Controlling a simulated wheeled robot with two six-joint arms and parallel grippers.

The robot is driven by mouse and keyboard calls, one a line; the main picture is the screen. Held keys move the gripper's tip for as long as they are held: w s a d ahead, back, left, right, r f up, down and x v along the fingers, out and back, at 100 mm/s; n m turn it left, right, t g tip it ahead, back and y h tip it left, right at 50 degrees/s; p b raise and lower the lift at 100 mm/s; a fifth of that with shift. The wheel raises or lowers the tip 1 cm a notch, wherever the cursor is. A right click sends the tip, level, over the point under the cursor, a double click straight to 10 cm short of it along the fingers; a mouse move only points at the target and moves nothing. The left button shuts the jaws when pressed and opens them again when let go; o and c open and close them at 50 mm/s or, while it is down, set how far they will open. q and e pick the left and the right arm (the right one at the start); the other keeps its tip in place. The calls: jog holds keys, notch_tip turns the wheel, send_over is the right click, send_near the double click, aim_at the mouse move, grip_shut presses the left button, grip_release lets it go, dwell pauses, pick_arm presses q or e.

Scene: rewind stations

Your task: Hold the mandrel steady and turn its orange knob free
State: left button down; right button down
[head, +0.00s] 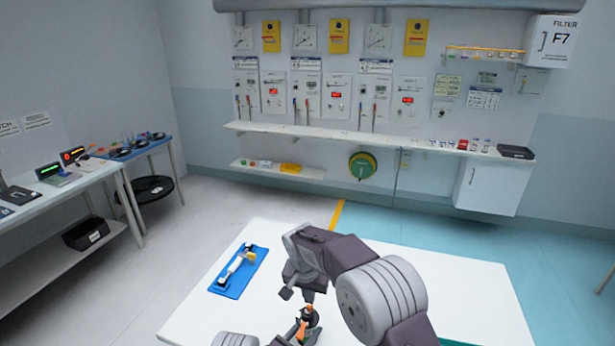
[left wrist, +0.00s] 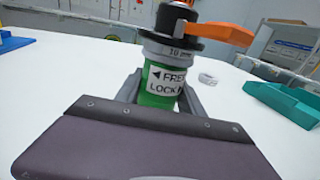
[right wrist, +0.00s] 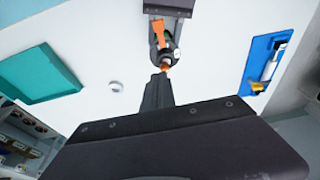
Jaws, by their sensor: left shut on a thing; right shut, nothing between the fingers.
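The mandrel (left wrist: 165,85) stands upright on the white table. It has a green body with a FREE/LOCK label and a black collar. Its orange knob (left wrist: 220,34) sits on top, one arm of it pointing right in the left wrist view. My left gripper (left wrist: 163,98) is shut around the green body. My right gripper (right wrist: 161,82) is shut and empty, its tips close to an orange part of the knob (right wrist: 158,32); I cannot tell whether they touch. In the head view the mandrel (head: 308,318) is partly hidden by my arms.
A blue tray (head: 226,288) with a white and yellow tool lies on the table's left. A teal tray (right wrist: 38,72) and a small white ring (right wrist: 115,86) lie on the mandrel's other side. The tabletop between them is clear. Benches and a panel wall stand beyond.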

jog(key=shift+s+a+x, duration=0.1)
jog(key=shift+s+x, duration=0.1)
jog(key=shift+x, duration=0.85)
jog(key=shift+s+a+x, duration=0.1)
jog(key=shift+s+x, duration=0.15)
jog(key=shift+x, duration=0.8)
jog(key=shift+s+x, duration=0.2)
jog(key=shift+x, duration=0.8)
jog(key=shift+f, duration=0.2)
jog(key=shift+w+a, duration=0.15)
jog(key=shift+w, duration=0.35)
jog(key=shift+a, duration=0.2)
jog(key=shift+w+a, duration=0.25)
jog(key=shift+a, duration=0.4)
jog(key=shift+s+a, duration=0.25)
jog(key=shift+s, duration=0.05)
jog(key=w+v, duration=0.1)
jog(key=v, duration=0.5)
jog(key=shift+d, duration=0.25)
